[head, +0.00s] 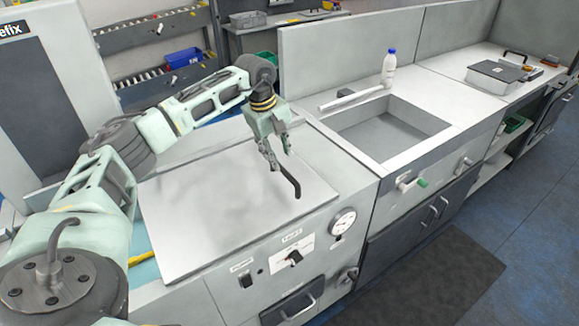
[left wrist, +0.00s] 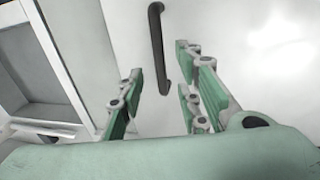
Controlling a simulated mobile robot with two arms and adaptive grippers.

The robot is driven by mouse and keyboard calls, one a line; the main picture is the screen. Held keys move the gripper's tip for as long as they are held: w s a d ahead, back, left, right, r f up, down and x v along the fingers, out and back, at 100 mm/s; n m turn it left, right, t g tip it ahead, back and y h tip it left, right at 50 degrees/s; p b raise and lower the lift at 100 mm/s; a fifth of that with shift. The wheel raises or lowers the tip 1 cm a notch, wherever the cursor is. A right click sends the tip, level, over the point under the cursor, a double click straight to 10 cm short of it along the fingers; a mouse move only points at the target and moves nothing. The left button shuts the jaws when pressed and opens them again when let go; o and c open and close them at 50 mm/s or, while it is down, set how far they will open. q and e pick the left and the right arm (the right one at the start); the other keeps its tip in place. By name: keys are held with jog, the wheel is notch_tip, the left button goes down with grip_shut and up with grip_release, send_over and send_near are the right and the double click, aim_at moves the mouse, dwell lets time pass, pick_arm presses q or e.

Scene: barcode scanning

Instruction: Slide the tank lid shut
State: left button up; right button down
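The tank lid (head: 205,215) is a broad, flat, pale metal plate on the left part of the counter. A black bar handle (head: 291,183) stands near its right end. My left gripper (head: 280,160) is above the handle, pointing down, with its fingers apart. In the left wrist view the handle (left wrist: 157,45) shows in the gap between the open fingers (left wrist: 158,70), not gripped. I cannot tell whether a finger touches it. The open rectangular basin (head: 390,135) lies right of the lid. My right gripper is not in view.
A white bottle with a blue cap (head: 389,68) stands behind the basin, near a small dark block (head: 345,92). A grey tray (head: 497,72) sits on the far right counter. A gauge (head: 343,222) and knobs are on the front panel. The lid top is clear.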

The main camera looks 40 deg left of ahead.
aim_at(284, 170)
pick_arm(q)
jog(key=f, duration=0.2)
jog(key=f+p, duration=0.1)
jog(key=f, duration=0.1)
jog(key=w+f, duration=0.1)
jog(key=shift+w+d+f, duration=0.1)
jog(key=shift+d+f, duration=0.2)
jog(key=shift+f, duration=0.1)
jog(key=shift+c, duration=0.5)
grip_shut()
